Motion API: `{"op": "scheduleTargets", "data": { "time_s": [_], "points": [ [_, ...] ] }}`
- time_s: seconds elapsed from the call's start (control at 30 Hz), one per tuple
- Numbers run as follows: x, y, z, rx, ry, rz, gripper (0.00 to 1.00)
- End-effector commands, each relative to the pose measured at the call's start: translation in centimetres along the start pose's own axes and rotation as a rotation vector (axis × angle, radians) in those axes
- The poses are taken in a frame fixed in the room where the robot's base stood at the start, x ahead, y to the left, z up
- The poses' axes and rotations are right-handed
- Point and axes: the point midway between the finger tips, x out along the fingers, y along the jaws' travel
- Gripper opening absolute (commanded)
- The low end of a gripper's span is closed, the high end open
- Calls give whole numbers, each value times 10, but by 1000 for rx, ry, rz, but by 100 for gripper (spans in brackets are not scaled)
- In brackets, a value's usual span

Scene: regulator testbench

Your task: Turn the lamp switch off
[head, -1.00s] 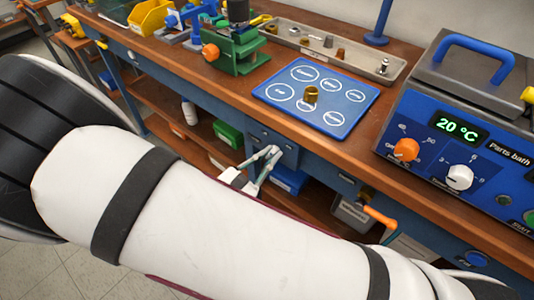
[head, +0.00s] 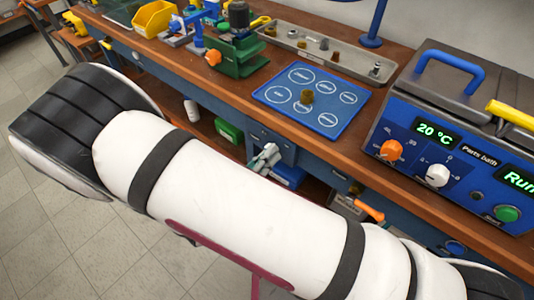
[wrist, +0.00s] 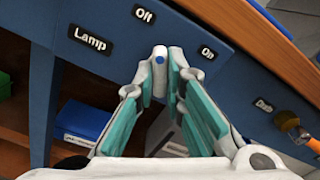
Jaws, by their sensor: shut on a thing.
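The lamp switch panel (wrist: 60,18) is a blue front below the bench top, with white-on-black labels "Lamp" (wrist: 90,38), "Off" (wrist: 144,15) and "On" (wrist: 208,52). My gripper (wrist: 168,62) has its fingertips close together at the panel, between "Off" and "On" and nearer the middle. It is shut on the lamp switch, whose lever is mostly hidden between the fingers, so its exact position cannot be told. In the head view my gripper (head: 266,158) is small, at the bench front below the blue mat.
The bench edge (wrist: 270,40) overhangs above right. A blue box (wrist: 85,120) lies on the shelf below. On the bench are a blue mat (head: 270,97) and a parts bath (head: 462,150).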

Motion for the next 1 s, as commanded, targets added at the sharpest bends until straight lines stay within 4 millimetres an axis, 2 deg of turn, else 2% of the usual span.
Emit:
{"op": "scheduleTargets", "data": {
  "time_s": [0.4, 0.93, 1.0],
  "points": [
    [-1, 0, 0, -182, 1, 2, 0],
    [-1, 0, 0, -208, 1, 3, 0],
    [-1, 0, 0, -207, 1, 3, 22]
  ]
}}
